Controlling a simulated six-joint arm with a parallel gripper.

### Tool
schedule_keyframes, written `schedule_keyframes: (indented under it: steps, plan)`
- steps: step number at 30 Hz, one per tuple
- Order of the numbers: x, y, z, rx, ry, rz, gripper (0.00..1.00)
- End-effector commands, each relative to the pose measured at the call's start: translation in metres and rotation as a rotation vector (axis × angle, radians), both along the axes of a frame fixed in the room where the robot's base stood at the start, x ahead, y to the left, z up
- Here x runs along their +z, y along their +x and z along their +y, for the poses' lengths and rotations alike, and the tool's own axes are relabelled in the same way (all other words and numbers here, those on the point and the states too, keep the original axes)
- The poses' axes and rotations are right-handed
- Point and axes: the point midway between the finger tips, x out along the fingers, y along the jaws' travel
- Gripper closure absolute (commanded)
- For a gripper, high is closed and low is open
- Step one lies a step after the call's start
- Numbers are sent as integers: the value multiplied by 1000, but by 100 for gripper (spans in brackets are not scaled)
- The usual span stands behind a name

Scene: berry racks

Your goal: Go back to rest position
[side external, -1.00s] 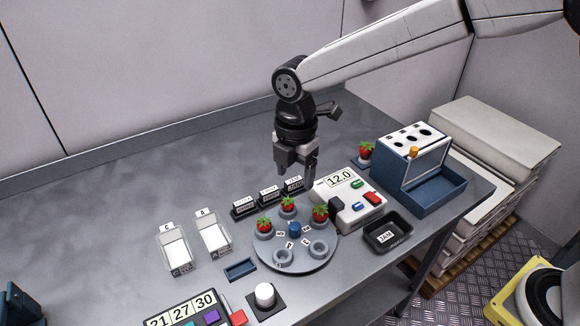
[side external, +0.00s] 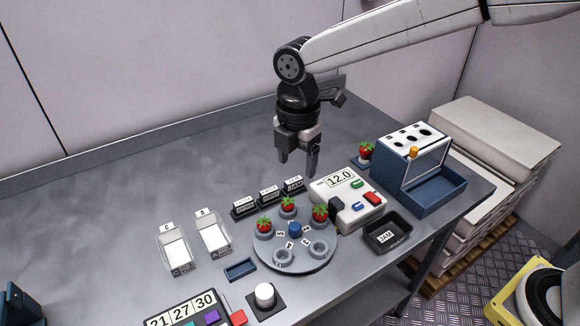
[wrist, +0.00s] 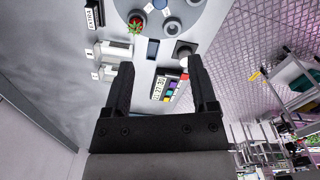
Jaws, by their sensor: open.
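My gripper (side external: 298,165) hangs above the table behind the round grey turntable, its fingers pointing down, open and empty. In the wrist view its two dark fingers (wrist: 160,90) are spread apart with nothing between them. The turntable (side external: 262,251) holds several cups; three red strawberries (side external: 288,205) with green leaves sit in its cups, and other cups are empty. One strawberry and cup also show in the wrist view (wrist: 136,24).
A scale reading 12.0 (side external: 340,180), a black JAM tray (side external: 388,233) and a blue sorting box (side external: 425,185) stand to the right. Small black labelled boxes (side external: 268,193) stand just below the gripper. Two clear racks (side external: 175,250) are at left. The table's back left is clear.

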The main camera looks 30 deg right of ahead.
Motion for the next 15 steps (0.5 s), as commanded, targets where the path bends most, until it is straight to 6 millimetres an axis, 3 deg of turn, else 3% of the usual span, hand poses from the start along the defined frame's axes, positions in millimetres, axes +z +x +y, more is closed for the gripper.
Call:
schedule_keyframes:
  steps: [8, 15]
  plan:
    - [-12, -8, -38, -267, 16, -26, 26]
    - [-31, -29, -94, -700, 52, -67, 26]
